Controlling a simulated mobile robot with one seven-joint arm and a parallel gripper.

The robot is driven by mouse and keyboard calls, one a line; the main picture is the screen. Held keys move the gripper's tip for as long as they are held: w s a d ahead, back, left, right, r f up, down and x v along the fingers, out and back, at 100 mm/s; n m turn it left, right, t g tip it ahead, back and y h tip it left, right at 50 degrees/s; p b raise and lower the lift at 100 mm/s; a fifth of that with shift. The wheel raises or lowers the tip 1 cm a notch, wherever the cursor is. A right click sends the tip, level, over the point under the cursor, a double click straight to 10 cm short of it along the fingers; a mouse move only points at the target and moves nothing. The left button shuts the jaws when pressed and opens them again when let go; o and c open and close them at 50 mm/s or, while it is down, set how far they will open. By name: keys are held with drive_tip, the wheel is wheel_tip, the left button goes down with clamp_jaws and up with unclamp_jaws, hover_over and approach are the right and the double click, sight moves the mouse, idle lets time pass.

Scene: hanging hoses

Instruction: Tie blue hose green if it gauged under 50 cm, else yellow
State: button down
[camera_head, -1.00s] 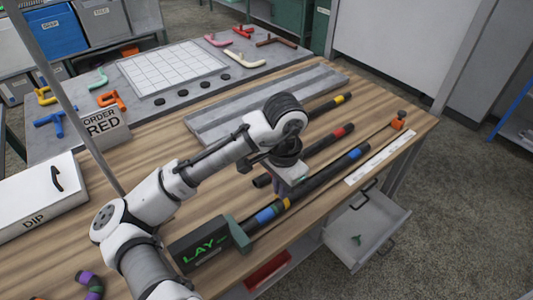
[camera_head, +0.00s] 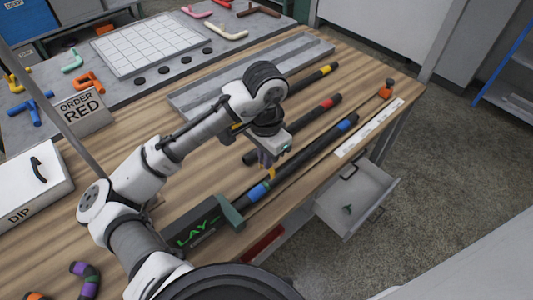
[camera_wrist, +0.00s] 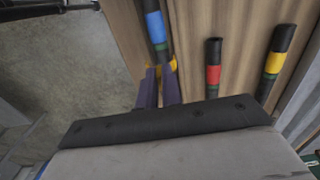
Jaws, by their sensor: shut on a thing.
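The blue hose (camera_head: 310,148) is a long black hose with blue bands, lying straight along the table's front. Its near end meets the dark block marked LAY (camera_head: 200,230) with a grey-green end piece. My gripper (camera_head: 268,160) is over the hose, close to its near blue band. In the wrist view my purple fingers (camera_wrist: 160,78) are shut on a yellow tie (camera_wrist: 157,69) at the hose, just past the blue band (camera_wrist: 154,25). Whether the tie goes all round the hose is hidden. A small green piece (camera_head: 347,209) lies in the open drawer (camera_head: 362,187).
Red-banded (camera_head: 318,108) and yellow-banded (camera_head: 318,77) hoses lie behind, the latter by a grey tray (camera_head: 210,105). A white scale strip (camera_head: 368,128) and an orange piece (camera_head: 385,92) are at right. An ORDER RED sign (camera_head: 82,105) and a DIP box (camera_head: 30,185) stand at left.

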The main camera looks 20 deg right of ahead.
drive_tip(key=shift+f+b, duration=0.9)
drive_tip(key=shift+f, duration=0.85)
drive_tip(key=shift+f, duration=0.3)
drive_tip(key=shift+f+b, duration=0.5)
drive_tip(key=shift+f, duration=0.3)
drive_tip(key=shift+f, duration=0.1)
